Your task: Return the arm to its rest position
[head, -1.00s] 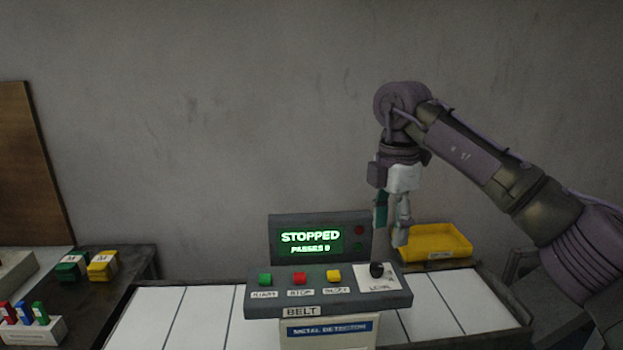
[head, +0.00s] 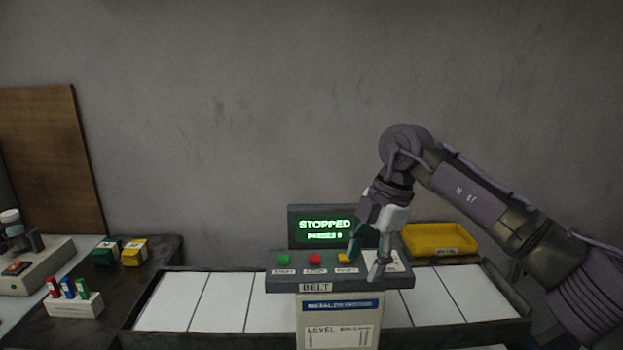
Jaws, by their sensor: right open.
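My right arm comes in from the right. Its gripper (head: 366,266) points down in front of the right part of the belt control panel (head: 340,283), and its fingers are apart and empty. The panel carries a green button (head: 284,259), a red button (head: 315,259) and a yellow button (head: 344,258). The fingers hide most of the level dial area at the panel's right end; I cannot tell whether they touch the panel. The screen (head: 325,227) behind the panel reads STOPPED. My left gripper is not in view.
A white segmented belt (head: 222,300) runs under the metal detector (head: 340,320). A yellow tray (head: 438,240) stands behind it at right. On the dark table at left are green and yellow blocks (head: 133,252) and a white rack (head: 75,305) of coloured pieces. The wall space above is clear.

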